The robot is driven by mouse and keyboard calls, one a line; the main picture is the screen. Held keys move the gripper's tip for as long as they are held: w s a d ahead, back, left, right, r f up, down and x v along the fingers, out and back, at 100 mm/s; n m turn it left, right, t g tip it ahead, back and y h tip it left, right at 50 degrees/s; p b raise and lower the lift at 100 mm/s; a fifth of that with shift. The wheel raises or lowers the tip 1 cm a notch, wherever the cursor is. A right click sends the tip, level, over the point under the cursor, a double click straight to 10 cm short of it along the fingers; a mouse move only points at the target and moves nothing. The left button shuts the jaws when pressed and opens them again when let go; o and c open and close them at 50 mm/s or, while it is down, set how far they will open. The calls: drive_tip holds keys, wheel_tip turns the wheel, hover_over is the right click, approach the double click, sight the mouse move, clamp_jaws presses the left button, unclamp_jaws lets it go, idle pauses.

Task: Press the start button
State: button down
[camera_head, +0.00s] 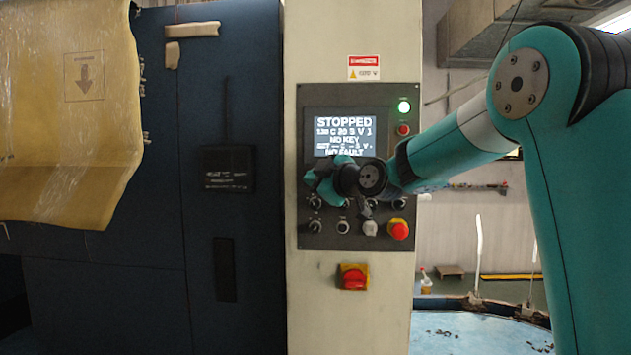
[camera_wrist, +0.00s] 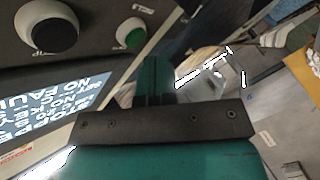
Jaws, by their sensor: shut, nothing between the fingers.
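The control panel (camera_head: 308,243) is on a pale column, and its screen (camera_head: 339,124) reads "STOPPED", "NO KEY" and "NO FAULT". My gripper (camera_head: 366,208) is in front of the panel, below the screen. In the wrist view its teal fingers (camera_wrist: 155,66) are shut and empty. Just beside their tips is a green button (camera_wrist: 130,33) with a pale ring, partly covered by the fingers. I cannot tell whether the fingers touch it. A black knob (camera_wrist: 50,36) in a white ring is to its left. No start label is readable.
A red mushroom button (camera_head: 399,229) is at lower right beside a grey knob (camera_head: 370,228). A red-and-yellow switch (camera_head: 353,278) is below. A dark blue cabinet (camera_head: 232,60) stands left.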

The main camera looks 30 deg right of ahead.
drive_tip(key=shift+w+d, duration=0.1)
drive_tip(key=shift+w+d+b, duration=0.15)
drive_tip(key=shift+w+b, duration=0.1)
drive_tip(key=shift+b, duration=0.1)
drive_tip(key=shift+w+d, duration=0.25)
drive_tip(key=shift+w, duration=0.1)
idle(0.7)
drive_tip(key=shift+s+b, duration=0.1)
drive_tip(key=shift+b, duration=0.2)
drive_tip(key=shift+s+a+b, duration=0.5)
drive_tip(key=shift+s+b, duration=0.1)
drive_tip(key=shift+b, duration=0.1)
drive_tip(key=shift+s+a+b, duration=0.7)
drive_tip(key=shift+s+b, duration=0.15)
drive_tip(key=shift+s, duration=0.2)
drive_tip(key=shift+s+a+b, duration=0.7)
drive_tip(key=shift+s+b, duration=0.15)
drive_tip(key=shift+s, duration=0.2)
